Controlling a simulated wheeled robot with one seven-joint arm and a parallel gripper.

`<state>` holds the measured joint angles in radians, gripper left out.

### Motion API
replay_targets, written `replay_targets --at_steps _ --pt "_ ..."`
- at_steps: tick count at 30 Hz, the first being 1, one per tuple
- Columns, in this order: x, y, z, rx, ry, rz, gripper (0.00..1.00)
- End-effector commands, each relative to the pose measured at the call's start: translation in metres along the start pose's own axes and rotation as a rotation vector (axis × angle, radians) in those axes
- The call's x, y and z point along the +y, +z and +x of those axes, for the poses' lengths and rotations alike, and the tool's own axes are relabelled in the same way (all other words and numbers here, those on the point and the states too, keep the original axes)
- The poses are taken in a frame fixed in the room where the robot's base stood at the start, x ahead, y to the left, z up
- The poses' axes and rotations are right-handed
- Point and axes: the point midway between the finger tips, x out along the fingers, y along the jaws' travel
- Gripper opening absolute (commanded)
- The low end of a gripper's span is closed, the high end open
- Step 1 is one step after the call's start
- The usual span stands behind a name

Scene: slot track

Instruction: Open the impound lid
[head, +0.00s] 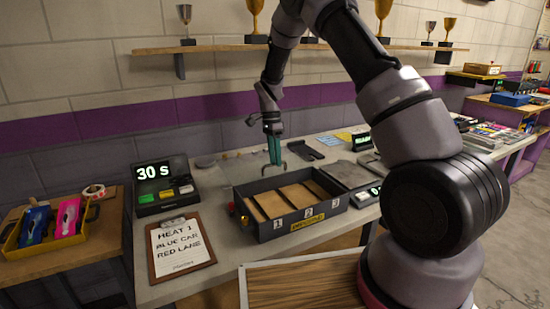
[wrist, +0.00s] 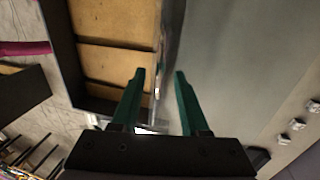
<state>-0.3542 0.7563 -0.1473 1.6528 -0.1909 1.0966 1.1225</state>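The impound box (head: 310,224) is a dark grey tray on the bench with a yellow label and compartments numbered 1, 2 and 3. Tan panels (head: 270,204) show inside it; whether a clear lid covers them I cannot tell. In the wrist view the tan panels (wrist: 105,65) lie at upper left, beside the box's rim. My gripper (head: 275,162) points down above the box's back edge. Its green fingers (wrist: 158,75) are apart with nothing held. In the wrist view the box's rim runs up between them. Whether they touch the box is unclear.
A timer reading 30 S (head: 153,171) and a clipboard (head: 180,246) stand left of the box. A shelf with trophies (head: 186,22) hangs above. A dark flat bracket (head: 305,150) lies behind the box.

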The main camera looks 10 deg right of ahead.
Motion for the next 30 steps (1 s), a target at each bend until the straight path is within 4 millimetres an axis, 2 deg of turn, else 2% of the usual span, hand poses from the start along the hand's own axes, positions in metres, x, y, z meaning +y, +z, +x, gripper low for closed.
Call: replay_targets --at_steps 5,8,21,25,30 --pt "0.000 0.000 -0.001 0.000 0.000 0.000 0.45" --pt "0.000 0.000 -0.009 0.000 -0.001 0.000 0.45" --pt "-0.001 0.000 -0.090 0.000 -0.003 0.001 0.45" --pt "-0.001 0.000 -0.103 0.000 0.000 0.000 0.45" --pt "0.000 0.000 -0.108 0.000 0.000 -0.001 0.45"
